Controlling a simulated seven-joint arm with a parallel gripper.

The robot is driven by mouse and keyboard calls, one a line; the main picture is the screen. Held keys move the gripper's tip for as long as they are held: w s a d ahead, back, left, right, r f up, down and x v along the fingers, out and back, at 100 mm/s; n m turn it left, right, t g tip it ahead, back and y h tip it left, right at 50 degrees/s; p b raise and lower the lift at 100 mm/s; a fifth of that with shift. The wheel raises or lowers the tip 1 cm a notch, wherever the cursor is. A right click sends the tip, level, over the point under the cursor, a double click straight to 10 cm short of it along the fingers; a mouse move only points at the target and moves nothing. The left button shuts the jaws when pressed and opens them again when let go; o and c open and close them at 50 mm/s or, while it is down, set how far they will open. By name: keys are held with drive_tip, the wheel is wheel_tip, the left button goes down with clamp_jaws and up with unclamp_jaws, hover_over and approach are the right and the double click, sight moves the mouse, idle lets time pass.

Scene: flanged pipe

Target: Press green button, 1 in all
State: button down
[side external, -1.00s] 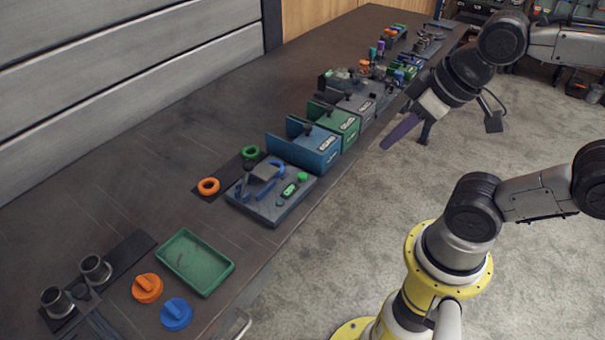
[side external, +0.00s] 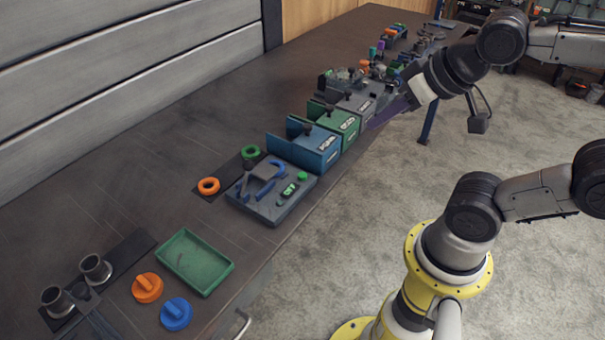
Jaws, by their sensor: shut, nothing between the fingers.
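The round green button (side external: 302,176) sits at the back right corner of a dark grey panel (side external: 268,212) on the bench. A small green label or display (side external: 288,190) lies on the same panel, in front of the button. My gripper (side external: 372,124) has dark purple fingers, shut and empty. It points down and left, near the bench's right edge beside the green and grey boxes. It is clearly apart from the button, to its upper right in the picture. Whether the fingers touch a box cannot be told.
A blue box (side external: 318,156) and a green box (side external: 347,119) stand behind the panel. An orange ring (side external: 209,186) and a green ring (side external: 250,152) lie left of it. A green tray (side external: 207,284) is at the front. The bench's left side is clear.

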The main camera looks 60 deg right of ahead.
drive_tip(key=w+d+r+m+t+h, duration=0.1)
drive_tip(key=w+d+r+m+t, duration=0.15)
drive_tip(key=w, duration=0.45)
drive_tip(key=m+y, duration=0.3)
hover_over(302, 177)
wheel_tip(302, 177, down, 13)
drive_tip(key=shift+s+d+r+n+g, duration=0.25)
drive_tip(key=shift+s+g, duration=0.1)
drive_tip(key=shift+s, duration=0.1)
drive_tip(key=shift+f, duration=0.1)
drive_tip(key=shift+f, duration=4.35)
drive_tip(key=shift+f, duration=0.2)
drive_tip(key=shift+f, duration=0.2)
